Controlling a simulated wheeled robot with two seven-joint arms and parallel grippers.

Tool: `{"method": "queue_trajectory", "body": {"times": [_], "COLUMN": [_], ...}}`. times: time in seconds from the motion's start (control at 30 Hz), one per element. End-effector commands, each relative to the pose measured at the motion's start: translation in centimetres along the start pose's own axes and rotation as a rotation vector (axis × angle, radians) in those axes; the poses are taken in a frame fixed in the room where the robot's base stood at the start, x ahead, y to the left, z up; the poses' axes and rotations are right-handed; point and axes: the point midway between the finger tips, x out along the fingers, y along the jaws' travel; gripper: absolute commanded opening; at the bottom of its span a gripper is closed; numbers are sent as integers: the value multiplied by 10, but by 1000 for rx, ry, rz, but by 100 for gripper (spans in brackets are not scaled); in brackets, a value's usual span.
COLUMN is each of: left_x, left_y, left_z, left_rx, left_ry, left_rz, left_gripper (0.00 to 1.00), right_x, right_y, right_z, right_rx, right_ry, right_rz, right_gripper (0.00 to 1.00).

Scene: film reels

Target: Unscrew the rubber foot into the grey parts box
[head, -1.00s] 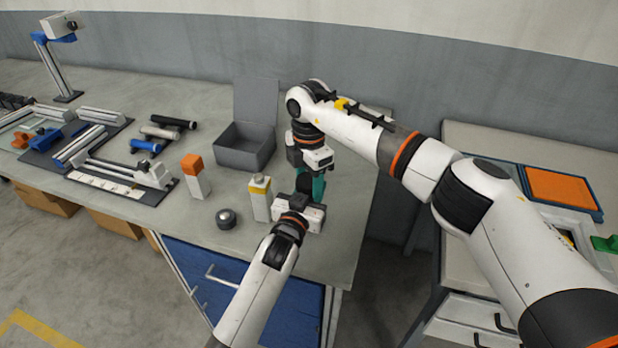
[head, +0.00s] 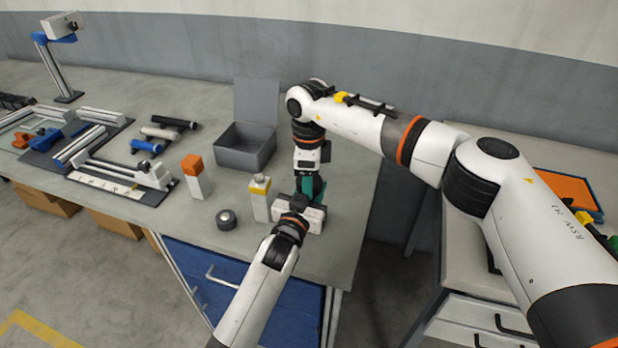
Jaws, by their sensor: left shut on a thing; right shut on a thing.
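A teal-bodied device (head: 319,190) stands between my two grippers on the near right part of the bench. My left gripper (head: 300,211) is low in front of it and shut on it. My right gripper (head: 307,181) points straight down from above and is shut at the device's upper end. What lies between its jaws is hidden, seemingly the rubber foot; I cannot see how far it is turned. The grey parts box (head: 244,157) stands open behind and to the left, its lid raised at the back. I cannot see inside to its floor fully.
A yellow-topped white bottle (head: 261,204) stands close left of my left gripper. An orange-capped white block (head: 197,184) and a dark round roll (head: 226,219) are further left. Rollers (head: 160,133) and rail fixtures (head: 120,180) fill the left bench. Bench between box and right gripper is clear.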

Motion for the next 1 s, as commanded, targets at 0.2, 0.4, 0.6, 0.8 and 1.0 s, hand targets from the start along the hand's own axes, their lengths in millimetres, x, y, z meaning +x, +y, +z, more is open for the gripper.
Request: {"method": "queue_trajectory", "body": {"times": [0.2, 0.4, 0.6, 0.8, 1.0], "left_x": [0, 0, 0, 0, 0], "left_y": [0, 0, 0, 0, 0], "left_z": [-1, -1, -1, -1, -1], "left_rx": [0, 0, 0, 0, 0], "left_ry": [2, 2, 2, 2, 2], "left_rz": [0, 0, 0, 0, 0], "left_gripper": [0, 0, 0, 0, 0], "right_x": [-1, -2, -2, -2, -3], "right_y": [0, 0, 0, 0, 0], "right_z": [0, 0, 0, 1, 1], "right_rx": [-533, -1029, -1525, -1962, -2128], "right_ry": [0, -1, 0, -1, -1], "right_rz": [1, 1, 1, 1, 1], "right_gripper": [25, 25, 25, 25, 25]}}
